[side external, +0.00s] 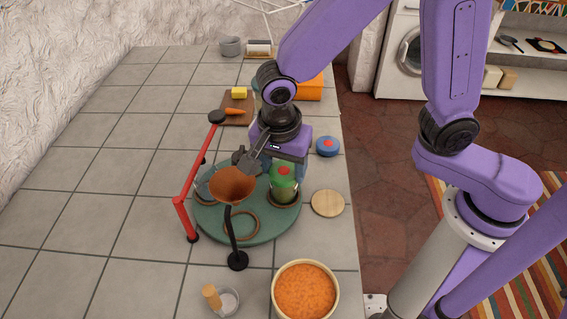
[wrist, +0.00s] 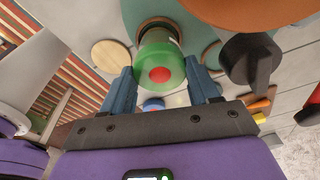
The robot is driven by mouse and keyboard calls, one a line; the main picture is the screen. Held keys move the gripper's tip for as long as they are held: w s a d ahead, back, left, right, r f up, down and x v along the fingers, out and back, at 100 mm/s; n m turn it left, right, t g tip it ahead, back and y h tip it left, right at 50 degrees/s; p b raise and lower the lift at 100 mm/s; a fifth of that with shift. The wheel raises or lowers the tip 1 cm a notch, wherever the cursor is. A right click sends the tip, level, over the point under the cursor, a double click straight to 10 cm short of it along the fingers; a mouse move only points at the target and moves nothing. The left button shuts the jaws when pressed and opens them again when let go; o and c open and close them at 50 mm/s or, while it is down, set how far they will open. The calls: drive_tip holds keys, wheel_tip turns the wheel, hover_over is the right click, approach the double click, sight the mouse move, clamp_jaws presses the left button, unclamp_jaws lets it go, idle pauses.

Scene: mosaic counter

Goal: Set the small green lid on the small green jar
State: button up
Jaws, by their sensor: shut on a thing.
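The small green lid (side external: 284,172) has a red knob on top. It is at the small green jar (side external: 284,194), which stands upright in a ring on the right part of a round green base (side external: 215,222). My gripper (wrist: 162,82) points down with its blue fingers on both sides of the green lid (wrist: 158,73) and is shut on it. The lid looks level and lined up over the jar. I cannot tell whether it rests fully on the rim or is slightly above it. The far finger is mostly hidden in the side view.
A copper funnel (side external: 232,184) on a black stand and a red bar frame (side external: 186,190) stand close on the left. A blue lid (side external: 327,147) and a wooden disc (side external: 328,203) lie to the right. A bowl of orange food (side external: 305,290) stands in front. Left tiles are clear.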

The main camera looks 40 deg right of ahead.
drive_tip(key=o, duration=1.1)
drive_tip(key=shift+r, duration=3.55)
drive_tip(key=shift+s+d+n, duration=0.25)
drive_tip(key=shift+d+n, duration=0.25)
drive_tip(key=shift+n, duration=0.2)
drive_tip(key=s+d+f+n+y, duration=0.1)
drive_tip(key=s+d+n+y, duration=0.1)
drive_tip(key=s+d+n, duration=1.3)
drive_tip(key=d+n, duration=0.1)
drive_tip(key=n, duration=0.7)
drive_tip(key=shift+s+d+n+g, duration=0.2)
drive_tip(key=shift+n+g, duration=0.1)
drive_tip(key=shift+n, duration=0.1)
